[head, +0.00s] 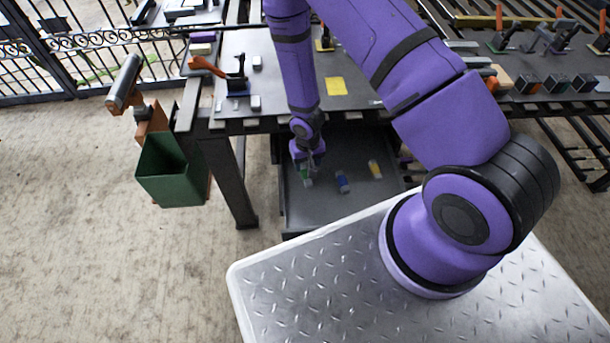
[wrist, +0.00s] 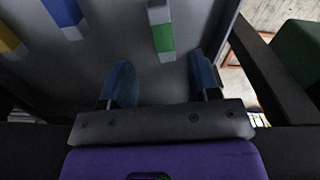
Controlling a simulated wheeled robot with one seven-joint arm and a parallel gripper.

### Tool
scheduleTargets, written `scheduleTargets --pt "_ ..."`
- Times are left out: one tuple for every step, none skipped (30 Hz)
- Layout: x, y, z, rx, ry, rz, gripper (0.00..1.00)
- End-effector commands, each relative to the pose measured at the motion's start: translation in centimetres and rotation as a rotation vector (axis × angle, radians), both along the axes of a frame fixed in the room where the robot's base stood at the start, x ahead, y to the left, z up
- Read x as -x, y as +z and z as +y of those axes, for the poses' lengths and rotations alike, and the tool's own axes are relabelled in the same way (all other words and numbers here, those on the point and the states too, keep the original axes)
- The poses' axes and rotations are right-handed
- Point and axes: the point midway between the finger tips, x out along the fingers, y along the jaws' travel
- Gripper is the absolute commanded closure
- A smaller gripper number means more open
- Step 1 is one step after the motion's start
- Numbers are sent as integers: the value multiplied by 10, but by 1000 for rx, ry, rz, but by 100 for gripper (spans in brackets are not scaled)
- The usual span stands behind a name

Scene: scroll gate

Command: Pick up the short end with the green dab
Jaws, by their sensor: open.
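The short end with the green dab (wrist: 163,38) is a small pale grey bar with a green band. It lies on the dark shelf under the bench. In the wrist view it sits ahead of and between my open fingers, not touching them. My gripper (wrist: 163,82) is open and empty. In the head view my gripper (head: 307,160) is low over the left part of the shelf, and the green-dabbed end (head: 306,178) shows just below it, partly hidden by the fingers.
A blue-marked piece (head: 342,182) and a yellow-marked piece (head: 375,169) lie to the right on the same shelf (head: 330,210). The bench top (head: 270,85) is above, with a leg (head: 232,180) at left. A green bin (head: 170,172) hangs further left.

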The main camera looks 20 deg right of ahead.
Motion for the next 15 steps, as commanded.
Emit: scheduleTargets --pt "0 -6 0 1 1 1 44" --pt "0 -9 0 1 1 1 44" --pt "0 -11 0 1 1 1 44" --pt "0 -13 0 1 2 1 44" --pt "0 -14 0 0 2 0 44" --pt "0 -15 0 0 2 0 44" --pt "0 -16 0 0 2 0 44" --pt "-1 -18 1 0 2 0 44" --pt "-1 -21 1 0 2 0 44" --pt "-2 -24 1 0 2 0 44" --pt "-3 -27 2 0 1 0 44" --pt "-3 -33 2 0 2 0 44" --pt "-4 -37 2 0 3 1 44" --pt "-5 -41 3 0 3 1 44" --pt "-7 -47 3 1 2 0 44"
